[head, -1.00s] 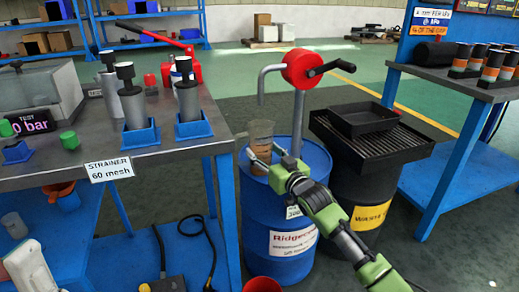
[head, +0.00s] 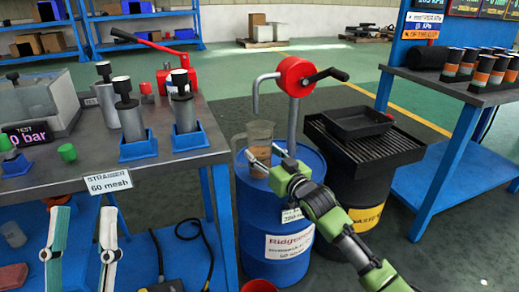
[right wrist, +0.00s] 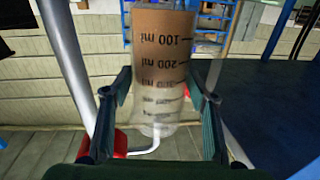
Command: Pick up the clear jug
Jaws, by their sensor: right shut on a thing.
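The clear jug (head: 259,138), marked in ml and with brown liquid in it, is at the blue drum (head: 250,205) below the red hand pump (head: 296,76). My right gripper (head: 265,160) is shut on the jug, one finger on each side. In the right wrist view the jug (right wrist: 160,75) stands upside down in the picture between the fingers (right wrist: 163,95), its scale facing the camera. I cannot tell whether its base touches the drum top. My left gripper (head: 84,212) is open and empty at the lower left, before the workbench.
The steel workbench (head: 75,160) with strainers in blue holders is left of the drum. A black drum with a grate and black tray (head: 357,121) stands to the right. The pump's spout hangs close to the jug. A blue bench (head: 450,85) holds several canisters.

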